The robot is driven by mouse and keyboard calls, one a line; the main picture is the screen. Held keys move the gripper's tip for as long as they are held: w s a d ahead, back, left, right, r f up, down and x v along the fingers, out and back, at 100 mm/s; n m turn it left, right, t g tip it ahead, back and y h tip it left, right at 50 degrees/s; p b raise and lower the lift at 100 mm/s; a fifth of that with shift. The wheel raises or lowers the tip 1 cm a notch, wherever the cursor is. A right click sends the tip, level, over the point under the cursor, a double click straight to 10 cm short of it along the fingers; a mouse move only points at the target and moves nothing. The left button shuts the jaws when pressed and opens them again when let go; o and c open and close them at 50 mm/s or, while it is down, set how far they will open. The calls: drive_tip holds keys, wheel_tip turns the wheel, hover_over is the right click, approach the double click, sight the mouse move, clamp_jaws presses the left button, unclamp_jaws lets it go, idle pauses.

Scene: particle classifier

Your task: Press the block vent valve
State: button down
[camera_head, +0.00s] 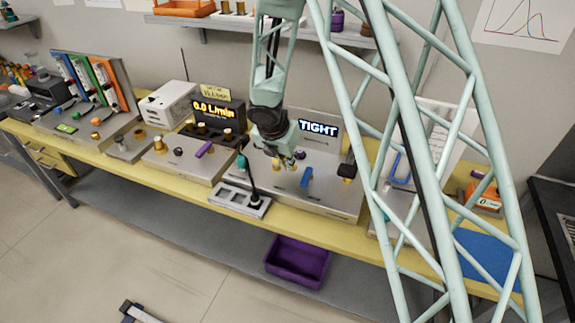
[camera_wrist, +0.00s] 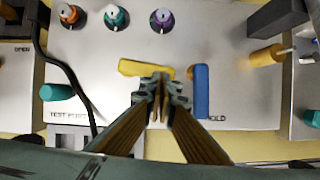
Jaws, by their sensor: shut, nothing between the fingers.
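My gripper (camera_wrist: 160,82) is shut and empty, pointing down at a pale metal panel (camera_wrist: 235,75). A yellow lever (camera_wrist: 135,68) lies crosswise at its fingertips, partly covered by them; I cannot tell whether they touch. A blue lever (camera_wrist: 201,92) stands lengthwise just right of the fingers, above a label ending in "HOLD". No readable label shows which lever is the block vent valve. In the head view my gripper (camera_head: 277,163) is over the panel, left of the blue lever (camera_head: 306,177), below a display (camera_head: 318,129) reading "TIGHT".
Orange (camera_wrist: 68,13), teal (camera_wrist: 113,17) and purple (camera_wrist: 162,20) knobs line the panel's far side. A black cable (camera_wrist: 62,70) runs down left of the fingers to the "TEST PORT" area. A brass-coloured fitting (camera_wrist: 266,56) sits right. A purple bin (camera_head: 298,260) is below the bench.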

drive_tip(key=shift+s, duration=0.1)
drive_tip(key=shift+s+a+b, duration=0.5)
drive_tip(key=shift+s+b, duration=0.15)
drive_tip(key=shift+s, duration=0.25)
drive_tip(key=shift+s+a+f+b, duration=0.1)
drive_tip(key=shift+s+a+b, duration=0.15)
drive_tip(key=shift+s, duration=0.2)
drive_tip(key=shift+s+a+b, duration=0.2)
drive_tip(key=shift+s+b, duration=0.05)
drive_tip(key=shift+s, duration=0.15)
drive_tip(key=p+v, duration=0.3)
drive_tip(key=v, duration=0.7)
drive_tip(key=shift+w+r, duration=0.1)
drive_tip(key=shift+r, duration=0.1)
